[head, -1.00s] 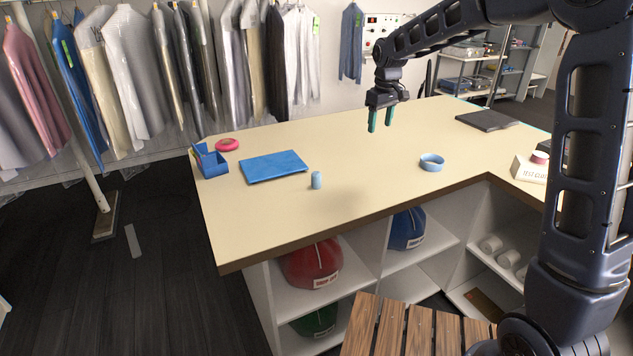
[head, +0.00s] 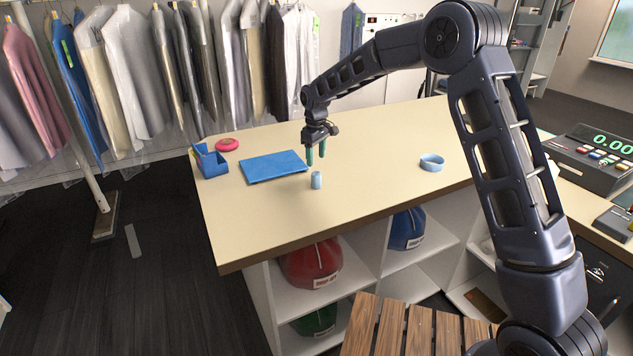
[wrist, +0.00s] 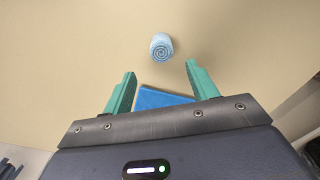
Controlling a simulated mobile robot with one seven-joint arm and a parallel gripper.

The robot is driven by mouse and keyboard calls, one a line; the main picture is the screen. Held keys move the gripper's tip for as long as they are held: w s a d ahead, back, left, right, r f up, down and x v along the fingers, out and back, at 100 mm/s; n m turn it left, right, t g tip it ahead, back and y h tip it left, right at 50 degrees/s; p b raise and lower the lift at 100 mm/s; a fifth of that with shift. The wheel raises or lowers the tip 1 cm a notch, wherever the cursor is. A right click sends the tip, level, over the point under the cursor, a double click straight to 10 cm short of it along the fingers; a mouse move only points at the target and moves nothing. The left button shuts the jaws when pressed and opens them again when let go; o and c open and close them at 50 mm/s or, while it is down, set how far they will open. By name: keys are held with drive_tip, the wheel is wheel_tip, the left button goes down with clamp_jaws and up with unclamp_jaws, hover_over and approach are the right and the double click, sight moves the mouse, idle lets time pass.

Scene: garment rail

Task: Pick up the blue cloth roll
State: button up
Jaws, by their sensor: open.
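The flat blue slab (head: 272,167) lies left of the roll. A blue box (head: 212,165) and a pink disc (head: 227,145) are at the counter's left end. A light blue ring (head: 432,162) lies to the right. The counter (head: 375,160) between is clear.

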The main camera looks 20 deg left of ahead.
sight(317, 173)
drive_tip(key=f, duration=0.8)
drive_tip(key=shift+s+d+f, duration=0.15)
drive_tip(key=shift+s+d, duration=0.05)
drive_tip(key=shift+d, duration=0.05)
drive_tip(key=shift+c, duration=0.5)
drive_tip(key=c, duration=0.9)
